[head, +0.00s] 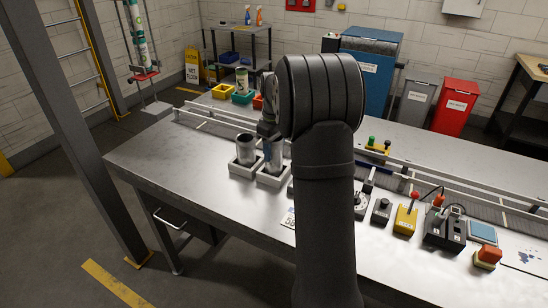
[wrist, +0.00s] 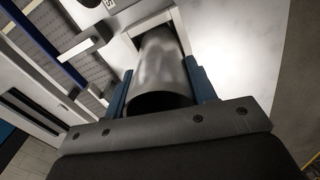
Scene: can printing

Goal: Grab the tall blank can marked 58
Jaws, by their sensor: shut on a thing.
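A plain metal can (head: 274,157) stands upright in a white square holder (head: 272,180) on the metal table. My gripper (head: 268,139) comes down over it from above, partly hidden by my arm. In the wrist view the grey can (wrist: 160,62) is between the two blue fingers of my gripper (wrist: 160,82), which are shut on its sides. Its lower end is at the white holder (wrist: 123,54). No number shows on the can. A tag (head: 289,218) that seems to read 58 lies on the table in front.
A second metal can (head: 246,149) stands in another white holder (head: 247,171) just left. A railed conveyor (head: 225,122) runs behind. A yellow control box (head: 405,219) and other controls stand at the right. The table's front left is clear.

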